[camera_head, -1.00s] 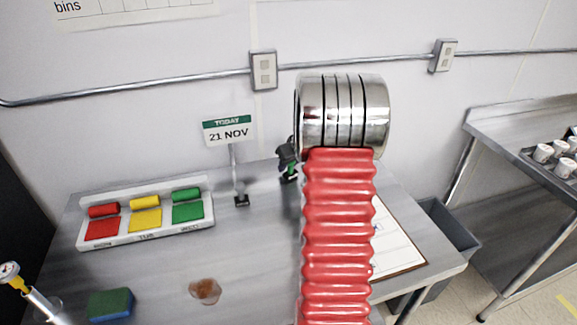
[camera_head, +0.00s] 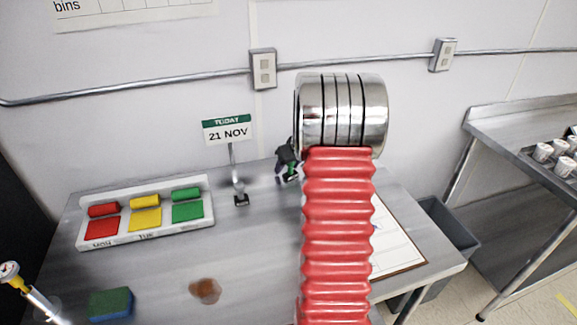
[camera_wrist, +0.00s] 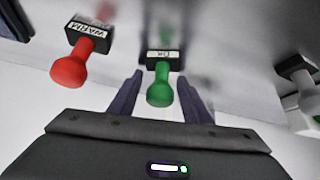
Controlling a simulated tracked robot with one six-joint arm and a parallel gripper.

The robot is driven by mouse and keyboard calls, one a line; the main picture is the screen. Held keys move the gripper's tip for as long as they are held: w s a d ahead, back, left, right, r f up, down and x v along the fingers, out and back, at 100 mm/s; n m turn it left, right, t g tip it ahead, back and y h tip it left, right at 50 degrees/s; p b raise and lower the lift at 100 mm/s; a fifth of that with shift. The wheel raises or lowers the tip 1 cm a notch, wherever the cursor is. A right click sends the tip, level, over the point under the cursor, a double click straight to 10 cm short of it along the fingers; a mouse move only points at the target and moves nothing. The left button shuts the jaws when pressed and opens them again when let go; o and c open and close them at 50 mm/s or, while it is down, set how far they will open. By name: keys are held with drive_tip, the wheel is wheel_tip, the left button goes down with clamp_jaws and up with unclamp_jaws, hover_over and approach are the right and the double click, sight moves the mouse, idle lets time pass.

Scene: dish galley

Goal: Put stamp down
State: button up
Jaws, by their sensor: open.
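The green-handled stamp (camera_wrist: 160,93), its black block labelled OK, is upright between my fingers in the wrist view. My gripper (camera_wrist: 160,76) is open, with one finger on each side of the handle and gaps visible. In the head view my dark gripper (camera_head: 288,164) is at the back of the steel table, with a bit of the green stamp (camera_head: 292,171) showing. My red arm sleeve hides part of the table. I cannot tell exactly how the block meets the surface.
In the wrist view a red-handled stamp (camera_wrist: 70,68) labelled WARM is left; a pale-handled stamp (camera_wrist: 305,88) is right. In the head view are a date sign (camera_head: 228,130), a colored tray (camera_head: 150,233), a clipboard (camera_head: 395,250), a brown stain (camera_head: 205,290) and a sponge (camera_head: 110,304).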

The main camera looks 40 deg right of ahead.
drive_tip(key=v, duration=1.2)
drive_tip(key=shift+r, duration=0.15)
idle(0.5)
drive_tip(key=s+a+r+n+y, duration=0.1)
drive_tip(key=a+r, duration=0.3)
drive_tip(key=a, duration=0.9)
drive_tip(key=s+a+r+n, duration=0.1)
drive_tip(key=a+r, duration=0.2)
drive_tip(key=a, duration=1)
drive_tip(key=s+a+n, duration=0.1)
drive_tip(key=s+a, duration=1.4)
drive_tip(key=a, duration=0.1)
drive_tip(key=shift+s+a+f+g+y, duration=0.3)
drive_tip(key=shift+f+g+y, duration=0.1)
